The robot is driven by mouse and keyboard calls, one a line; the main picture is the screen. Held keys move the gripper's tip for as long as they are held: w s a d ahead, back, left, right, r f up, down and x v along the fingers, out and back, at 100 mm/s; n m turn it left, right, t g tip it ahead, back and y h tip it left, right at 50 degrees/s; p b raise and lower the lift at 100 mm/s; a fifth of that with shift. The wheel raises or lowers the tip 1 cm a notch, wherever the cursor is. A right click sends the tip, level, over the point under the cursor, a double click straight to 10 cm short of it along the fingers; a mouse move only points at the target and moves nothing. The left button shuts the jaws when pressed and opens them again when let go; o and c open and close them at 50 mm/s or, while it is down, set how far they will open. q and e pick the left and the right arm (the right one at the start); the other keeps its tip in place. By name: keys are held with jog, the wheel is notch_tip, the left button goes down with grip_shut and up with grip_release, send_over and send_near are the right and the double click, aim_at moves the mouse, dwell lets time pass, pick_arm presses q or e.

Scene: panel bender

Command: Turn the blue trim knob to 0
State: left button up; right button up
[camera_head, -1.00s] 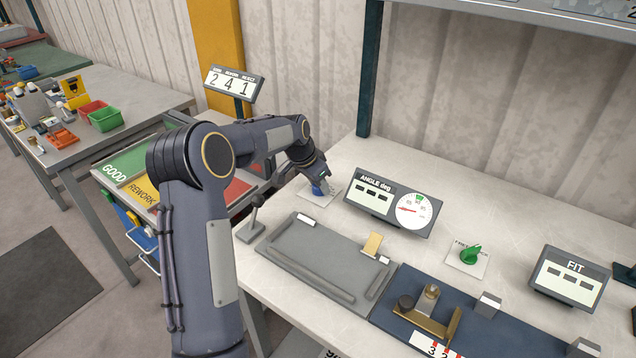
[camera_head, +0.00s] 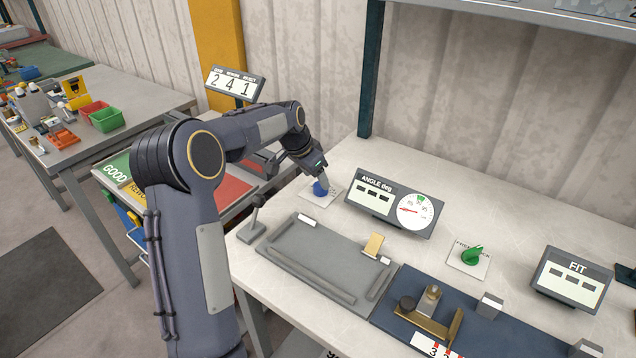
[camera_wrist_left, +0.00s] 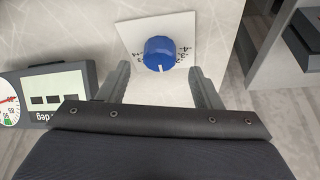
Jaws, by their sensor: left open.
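The blue trim knob (camera_head: 320,188) sits on a white square plate (camera_head: 329,199) at the back left of the bench. My left gripper (camera_head: 318,178) is just above the knob, seen from behind in the head view. In the wrist view its two fingers (camera_wrist_left: 162,83) are apart, one on each side below the knob, and hold nothing. My right gripper is not in view.
The angle display (camera_head: 388,203) with its dial stands right of the knob. A small lever (camera_head: 256,213) stands in front, left of the grey bending plate (camera_head: 325,262). A green knob (camera_head: 471,254) and the FIT display (camera_head: 572,277) are farther right.

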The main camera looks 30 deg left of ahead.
pick_arm(q)
jog(key=shift+v, duration=1.9)
jog(key=s+d+r+n, duration=0.1)
jog(key=s+d+r, duration=0.15)
jog(key=s, duration=0.35)
jog(key=s+d+r+n+h, duration=0.1)
jog(key=s+d+r, duration=0.1)
jog(key=s+d, duration=0.35)
jog(key=s+d+r+n, duration=0.1)
jog(key=s+d+r, duration=0.1)
jog(key=s, duration=0.6)
jog(key=s+d+f+n, duration=0.1)
jog(key=s+d+f, duration=0.1)
jog(key=s, duration=0.3)
jog(key=s+d+f+h, duration=0.1)
jog(key=s+d+f, duration=0.1)
jog(key=s, duration=0.3)
jog(key=s+d+f+n+t, duration=0.1)
jog(key=s+d+f, duration=0.2)
jog(key=s+d, duration=0.1)
jog(key=shift+s+n, duration=0.3)
jog(key=shift+s, duration=0.15)
